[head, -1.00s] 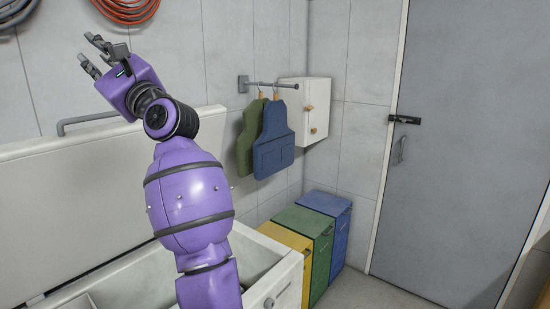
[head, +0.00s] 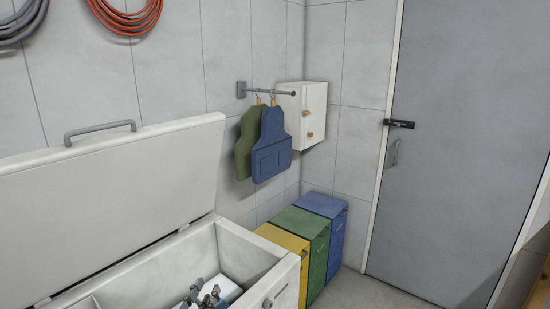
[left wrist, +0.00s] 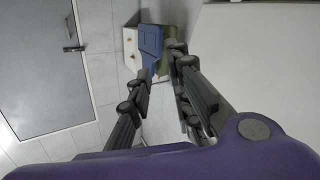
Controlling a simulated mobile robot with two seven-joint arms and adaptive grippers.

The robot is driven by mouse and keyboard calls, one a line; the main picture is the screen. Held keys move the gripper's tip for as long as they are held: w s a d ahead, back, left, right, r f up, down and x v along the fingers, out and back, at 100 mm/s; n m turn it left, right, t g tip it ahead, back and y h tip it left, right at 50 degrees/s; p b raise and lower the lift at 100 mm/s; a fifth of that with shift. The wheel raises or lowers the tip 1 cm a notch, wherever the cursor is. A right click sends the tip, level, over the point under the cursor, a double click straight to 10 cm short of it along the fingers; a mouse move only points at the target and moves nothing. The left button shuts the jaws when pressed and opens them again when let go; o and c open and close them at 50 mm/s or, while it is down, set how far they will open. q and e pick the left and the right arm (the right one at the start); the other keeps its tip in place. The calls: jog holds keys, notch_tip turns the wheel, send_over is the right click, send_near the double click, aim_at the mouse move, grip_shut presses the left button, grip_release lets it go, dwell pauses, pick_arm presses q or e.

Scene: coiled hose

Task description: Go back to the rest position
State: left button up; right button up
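An orange coiled hose (head: 127,22) hangs on the tiled wall at the top left of the head view, partly cut off by the frame. A grey coiled hose (head: 22,30) hangs left of it, also cut off. My left gripper (left wrist: 160,66) shows in the left wrist view, with its dark fingers spread and nothing visible between them. I cannot make out my left arm in the head view. My right gripper is in neither view.
A white chest (head: 258,262) stands open, its lid (head: 120,190) raised, with white and grey-blue items inside. A blue apron (head: 271,155) and a green apron (head: 245,140) hang beside a white cabinet (head: 314,110). Yellow, green and blue bins (head: 325,240) stand near the grey door (head: 455,140).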

pick_arm(q)
jog(key=s+a+f+g, duration=0.1)
jog(key=s+f+g, duration=0.2)
jog(key=s+f, duration=0.5)
jog(key=s+a+f+m+g+y+p, duration=0.1)
jog(key=s+f, duration=0.7)
jog(key=s, duration=0.9)
jog(key=s+a+f+m+g, duration=0.1)
jog(key=s+f+g, duration=0.3)
jog(key=s+f, duration=0.5)
jog(key=s, duration=0.3)
jog(key=shift+s+g+p, duration=0.25)
jog(key=shift+g+p, duration=0.05)
jog(key=shift+p, duration=0.05)
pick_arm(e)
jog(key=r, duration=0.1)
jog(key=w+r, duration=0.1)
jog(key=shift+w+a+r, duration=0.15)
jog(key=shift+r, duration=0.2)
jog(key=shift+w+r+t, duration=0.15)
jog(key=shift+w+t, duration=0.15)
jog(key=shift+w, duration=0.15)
pick_arm(q)
jog(key=shift+r, duration=0.1)
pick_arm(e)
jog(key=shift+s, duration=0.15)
